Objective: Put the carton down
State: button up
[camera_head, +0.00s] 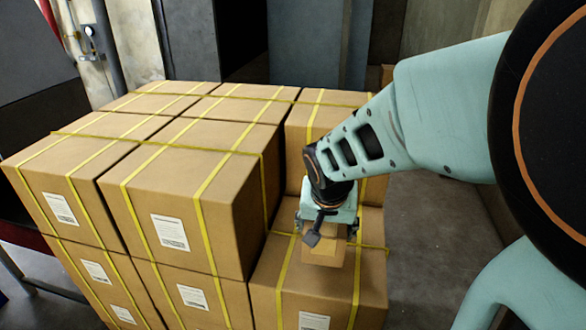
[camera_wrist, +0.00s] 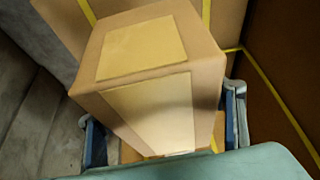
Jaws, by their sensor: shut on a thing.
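The carton (camera_head: 323,250) is a small plain brown box. My gripper (camera_head: 325,230) is shut on it from above, over the top of the lower front-right strapped box (camera_head: 270,270). In the wrist view the carton (camera_wrist: 150,85) fills the middle, with a paler patch on each of two faces. One gripper finger lies on each side of it. The carton's underside is hidden, so I cannot tell whether it touches the box below.
Large brown boxes with yellow straps (camera_head: 190,165) are stacked higher to the left. Another strapped box (camera_head: 300,120) rises behind the carton. Grey floor (camera_head: 430,240) is open to the right. A dark wall and grey panels (camera_head: 310,40) stand behind.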

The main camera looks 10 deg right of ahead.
jog(key=shift+w+f+b, duration=0.1)
jog(key=shift+f+b, duration=2.6)
jog(key=shift+f, duration=1.4)
jog(key=shift+f, duration=0.15)
jog(key=o, duration=1.9)
jog(key=shift+c, duration=0.2)
